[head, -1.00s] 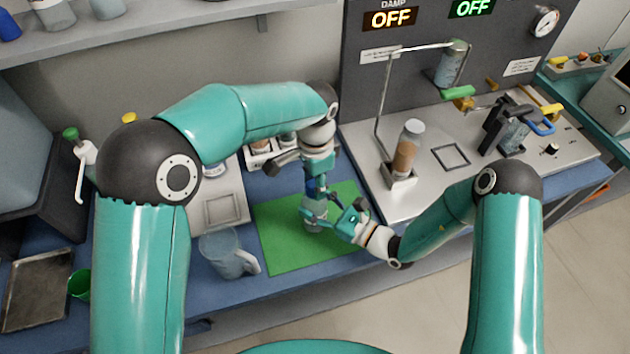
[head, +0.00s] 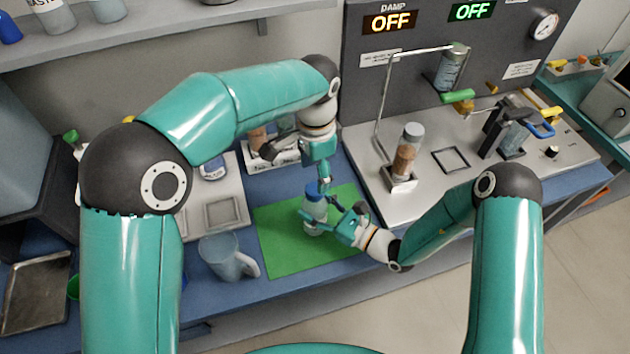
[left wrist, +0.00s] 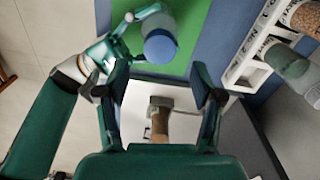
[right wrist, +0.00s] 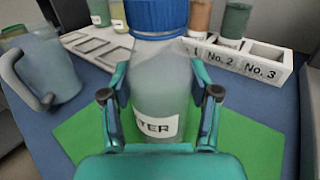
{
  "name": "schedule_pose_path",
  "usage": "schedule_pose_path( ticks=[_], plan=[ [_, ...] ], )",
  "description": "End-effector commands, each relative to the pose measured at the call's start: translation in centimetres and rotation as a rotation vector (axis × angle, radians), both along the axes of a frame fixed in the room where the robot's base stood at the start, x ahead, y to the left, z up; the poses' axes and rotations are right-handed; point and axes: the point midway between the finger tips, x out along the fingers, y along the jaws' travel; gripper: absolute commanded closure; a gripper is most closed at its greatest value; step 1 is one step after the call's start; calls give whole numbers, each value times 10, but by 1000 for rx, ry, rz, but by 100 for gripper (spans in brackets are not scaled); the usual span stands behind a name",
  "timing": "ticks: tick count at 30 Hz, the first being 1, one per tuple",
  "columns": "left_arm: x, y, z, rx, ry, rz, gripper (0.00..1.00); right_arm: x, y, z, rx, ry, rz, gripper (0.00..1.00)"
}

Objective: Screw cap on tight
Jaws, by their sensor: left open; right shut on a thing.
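A translucent bottle (head: 312,222) with a blue cap (head: 315,192) on top stands upright over the green mat (head: 275,238). In the right wrist view the bottle (right wrist: 160,75) fills the middle, with a label partly reading "TER". The ribbed blue cap (right wrist: 158,14) sits on its top. My right gripper (right wrist: 160,97) is shut on the bottle's body from the front right. My left gripper (left wrist: 166,92) is open and empty, above the cap and apart from it. The blue cap (left wrist: 160,48) shows beyond its fingers in the left wrist view. Whether the cap is tight cannot be told.
A clear jug (head: 222,262) stands left of the mat. A white numbered rack (right wrist: 240,60) with vials is behind it. The metal apparatus base (head: 430,190) with a tube in a holder lies to the right. The mat around the bottle is clear.

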Motion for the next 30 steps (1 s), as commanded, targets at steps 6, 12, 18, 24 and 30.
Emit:
schedule_pose_path(
  ticks=[6,12,18,24,30],
  plan=[
    [1,-1,43,-2,-3,-1,33,0,0,0,0,-1,0,100],
    [1,0,64,0,-1,-1,33,0,0,0,0,-1,-1,100],
    [1,0,67,0,1,-1,33,0,0,0,0,-1,-1,100],
    [1,0,67,0,1,-1,33,0,0,0,0,-1,-1,29],
    [1,0,67,0,0,-1,33,0,0,0,0,-1,-1,10]
  ],
)
